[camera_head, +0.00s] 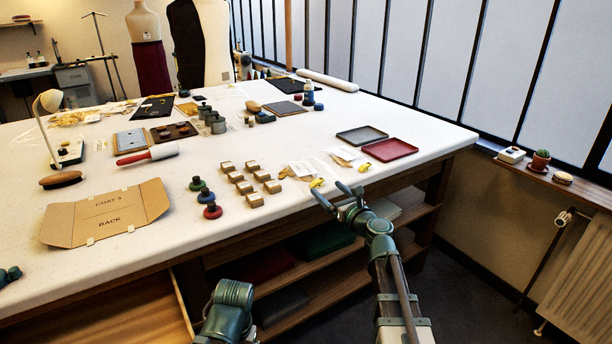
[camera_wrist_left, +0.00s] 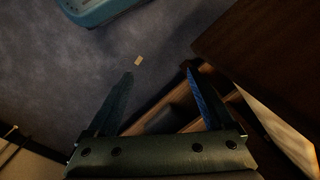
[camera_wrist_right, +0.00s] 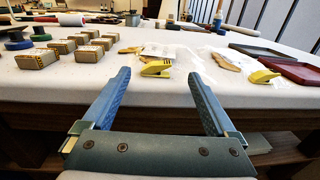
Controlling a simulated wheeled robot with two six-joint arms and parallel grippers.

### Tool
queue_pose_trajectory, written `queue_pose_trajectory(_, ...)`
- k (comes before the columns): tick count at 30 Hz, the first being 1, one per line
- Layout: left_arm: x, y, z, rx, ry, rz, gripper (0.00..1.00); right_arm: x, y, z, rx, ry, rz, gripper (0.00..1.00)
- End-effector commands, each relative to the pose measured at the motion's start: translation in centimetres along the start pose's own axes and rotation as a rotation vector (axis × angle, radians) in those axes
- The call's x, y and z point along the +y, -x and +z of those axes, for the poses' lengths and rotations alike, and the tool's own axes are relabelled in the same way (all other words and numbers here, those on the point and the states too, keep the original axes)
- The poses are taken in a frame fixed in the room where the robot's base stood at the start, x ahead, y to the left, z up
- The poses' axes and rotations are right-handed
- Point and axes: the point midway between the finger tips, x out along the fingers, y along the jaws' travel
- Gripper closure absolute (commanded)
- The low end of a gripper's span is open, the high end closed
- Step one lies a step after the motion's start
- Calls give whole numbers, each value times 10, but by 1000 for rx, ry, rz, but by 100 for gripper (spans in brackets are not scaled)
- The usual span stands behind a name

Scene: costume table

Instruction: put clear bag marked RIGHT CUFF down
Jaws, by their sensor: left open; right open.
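Two clear bags lie on the white table near its front edge. The left bag (camera_head: 301,169) has a white label and a yellow clip at its near end; it also shows in the right wrist view (camera_wrist_right: 166,51). The right bag (camera_head: 345,154) holds something tan and has its own yellow clip. I cannot read either label. My right gripper (camera_head: 338,195) is open and empty at the table's front edge, just short of the left bag's clip (camera_wrist_right: 155,69). My left gripper (camera_wrist_left: 158,75) is open and empty over the dark floor, beside the table.
Several small cardboard boxes (camera_head: 245,187) stand left of the bags, with coloured spools (camera_head: 207,197) beyond them. A red tray (camera_head: 389,149) and a dark tray (camera_head: 362,135) lie to the right. The cardboard folder (camera_head: 107,212) lies at the front left. The right table corner is clear.

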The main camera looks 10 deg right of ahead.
Motion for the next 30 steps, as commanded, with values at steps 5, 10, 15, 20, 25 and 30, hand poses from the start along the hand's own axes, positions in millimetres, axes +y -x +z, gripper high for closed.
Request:
queue_pose_trajectory(5, 0, 4, 0, 0, 0, 0, 14, 5, -26, 4, 0, 0, 2, 7)
queue_pose_trajectory(10, 0, 3, 0, 0, 0, 0, 14, 5, -46, 3, 0, 0, 1, 7)
queue_pose_trajectory(15, 0, 3, 0, 0, 0, 0, 14, 6, -46, 3, 0, 0, 0, 7)
queue_pose_trajectory(20, 0, 3, 0, 0, 0, 0, 14, 5, -46, 3, 0, 0, 0, 26)
queue_pose_trajectory(25, 0, 3, 0, 0, 0, 0, 14, 5, -46, 3, 0, 0, 0, 56)
queue_pose_trajectory(30, 0, 3, 0, 0, 0, 0, 14, 5, -46, 3, 0, 0, 0, 87)
